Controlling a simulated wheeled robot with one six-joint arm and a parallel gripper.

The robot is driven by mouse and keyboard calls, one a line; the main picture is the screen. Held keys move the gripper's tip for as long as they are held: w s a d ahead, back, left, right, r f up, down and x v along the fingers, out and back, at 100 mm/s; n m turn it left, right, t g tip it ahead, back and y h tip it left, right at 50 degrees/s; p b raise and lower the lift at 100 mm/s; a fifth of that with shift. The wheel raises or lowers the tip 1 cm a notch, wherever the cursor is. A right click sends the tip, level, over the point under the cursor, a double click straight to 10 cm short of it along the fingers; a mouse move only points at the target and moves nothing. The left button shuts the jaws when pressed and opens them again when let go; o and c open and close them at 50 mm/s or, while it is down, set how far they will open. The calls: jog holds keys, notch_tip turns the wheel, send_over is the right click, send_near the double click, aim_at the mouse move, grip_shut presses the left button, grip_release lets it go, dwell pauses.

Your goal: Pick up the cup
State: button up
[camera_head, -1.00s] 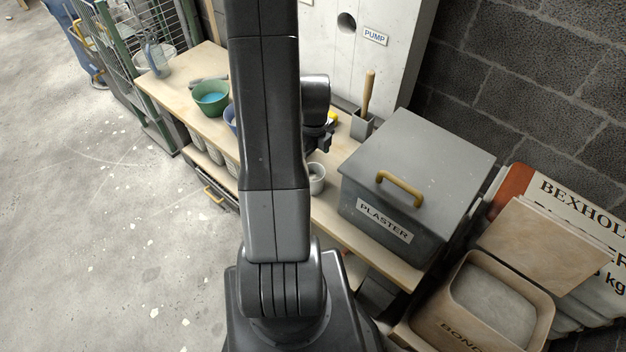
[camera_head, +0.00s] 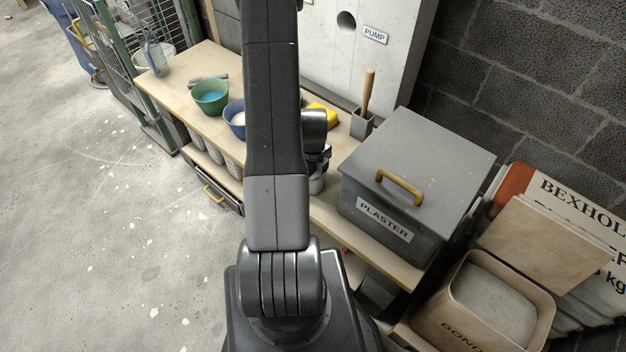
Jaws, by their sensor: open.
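My gripper is open and points down at the cup. The fingers are small and partly hidden by my own arm, so I cannot tell whether they are around the cup or just above it.
The plaster box (camera_head: 415,170) stands close right of the cup. A green bowl (camera_head: 210,98), a blue bowl (camera_head: 234,118) and a yellow thing (camera_head: 325,113) lie farther back on the bench. A grey holder (camera_head: 361,124) with a wooden handle stands behind.

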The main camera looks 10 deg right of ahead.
jog(key=shift+f, duration=0.2)
jog(key=c, duration=1.1)
jog(key=shift+r, duration=0.1)
